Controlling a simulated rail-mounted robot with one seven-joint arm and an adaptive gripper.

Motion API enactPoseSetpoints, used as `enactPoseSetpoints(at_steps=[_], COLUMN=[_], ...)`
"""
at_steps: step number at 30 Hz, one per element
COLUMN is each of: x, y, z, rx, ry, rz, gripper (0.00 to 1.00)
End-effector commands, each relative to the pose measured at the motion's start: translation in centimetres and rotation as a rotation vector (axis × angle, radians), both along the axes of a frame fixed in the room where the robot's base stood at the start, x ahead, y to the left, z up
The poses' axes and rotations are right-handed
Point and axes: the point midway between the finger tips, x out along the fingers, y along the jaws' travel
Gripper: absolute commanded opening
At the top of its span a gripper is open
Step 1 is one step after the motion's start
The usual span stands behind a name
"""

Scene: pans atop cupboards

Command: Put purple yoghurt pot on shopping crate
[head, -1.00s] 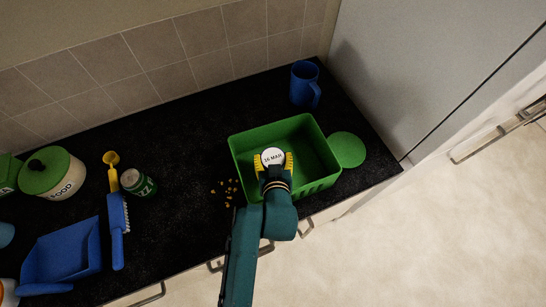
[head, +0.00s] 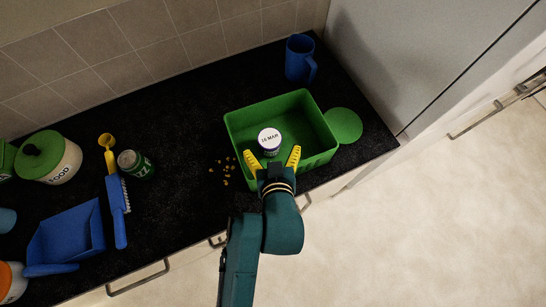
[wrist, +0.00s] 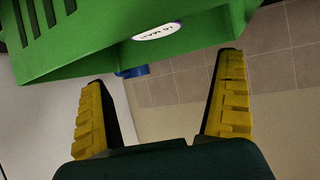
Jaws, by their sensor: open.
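The yoghurt pot (head: 269,138) has a white lid with a printed date and a dark purplish side. It stands upright inside the green shopping crate (head: 318,158), towards its left part. Its lid (wrist: 158,31) also shows past the crate wall (wrist: 85,45) in the wrist view. My gripper (head: 272,160) is open and empty, with its yellow fingers spread at the crate's near side. The pot is just beyond the fingertips and apart from them. The pot's base is hidden.
A blue mug (head: 299,59) stands behind the crate and a green disc (head: 343,126) lies at its right. Small yellow bits (head: 224,171) lie left of it. A green can (head: 135,164), brush (head: 118,205), dustpan (head: 68,240) and food tin (head: 52,160) are further left.

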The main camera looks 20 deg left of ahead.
Motion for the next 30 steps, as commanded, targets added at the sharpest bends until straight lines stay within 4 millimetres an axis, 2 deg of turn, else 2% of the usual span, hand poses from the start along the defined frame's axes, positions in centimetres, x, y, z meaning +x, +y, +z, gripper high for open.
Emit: enactPoseSetpoints(at_steps=[3,7,14,17,20,22,23,24,27,30], x=[-1.7,-2.6,-2.7,-1.6,0.9,2.4,2.7,2.8,1.8,0.1], y=[-1.0,-1.5,-1.6,-2.2,-4.5,-7.2,-8.5,-10.2,-14.1,-16.7], z=[0.9,1.6,1.8,3.8,9.6,15.6,18.3,21.8,29.6,35.0], rx=[0.001,0.001,0.001,0.011,0.041,0.072,0.086,0.106,0.152,0.187], ry=[0.000,0.000,-0.001,-0.048,-0.181,-0.314,-0.376,-0.456,-0.637,-0.769], rz=[0.000,0.000,0.000,-0.028,-0.113,-0.199,-0.239,-0.289,-0.399,-0.471], gripper=[0.99,0.99,0.99,0.99,0.99,0.99,0.99,0.99,0.99,0.99])
